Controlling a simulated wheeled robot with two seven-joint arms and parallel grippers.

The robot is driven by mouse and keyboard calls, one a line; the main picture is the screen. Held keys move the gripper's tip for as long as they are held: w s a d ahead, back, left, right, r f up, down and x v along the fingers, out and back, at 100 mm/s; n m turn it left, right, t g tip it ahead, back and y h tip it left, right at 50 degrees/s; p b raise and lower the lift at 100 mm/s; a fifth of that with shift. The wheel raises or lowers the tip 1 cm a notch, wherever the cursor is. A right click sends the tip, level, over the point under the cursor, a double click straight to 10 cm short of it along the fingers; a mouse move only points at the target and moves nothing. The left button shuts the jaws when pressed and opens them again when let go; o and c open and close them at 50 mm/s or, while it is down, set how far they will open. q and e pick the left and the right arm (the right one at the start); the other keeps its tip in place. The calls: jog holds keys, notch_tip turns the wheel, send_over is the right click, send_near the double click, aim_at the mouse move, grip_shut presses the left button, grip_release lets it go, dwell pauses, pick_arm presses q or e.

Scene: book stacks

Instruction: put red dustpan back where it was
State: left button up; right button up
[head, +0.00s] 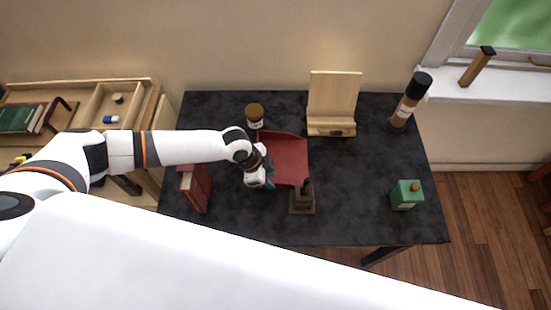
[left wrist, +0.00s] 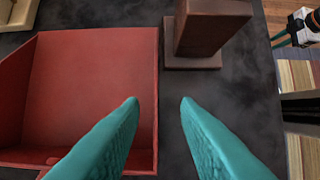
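The red dustpan (head: 288,158) lies on the dark table (head: 350,190), and its tray fills the left of the left wrist view (left wrist: 85,85). No handle is clearly visible. My left gripper (head: 268,180) is at the dustpan's near left side in the head view. In the left wrist view, its teal fingers (left wrist: 158,102) are apart with no object clamped. The left finger overlaps the tray's right part; the tray's side edge shows between the fingers. My right gripper (left wrist: 303,28) shows small at the upper right of the left wrist view, partly cut off.
A brown block-like object (head: 302,201) stands close to the dustpan. The table's right-middle is clear.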

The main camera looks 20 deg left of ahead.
aim_at(274, 183)
pick_arm(q)
jog(key=shift+p+x, duration=0.45)
jog(key=shift+x, duration=2.1)
jog(key=shift+w+a, duration=0.1)
jog(key=shift+w, duration=0.1)
grip_shut()
jog(key=shift+r, duration=0.1)
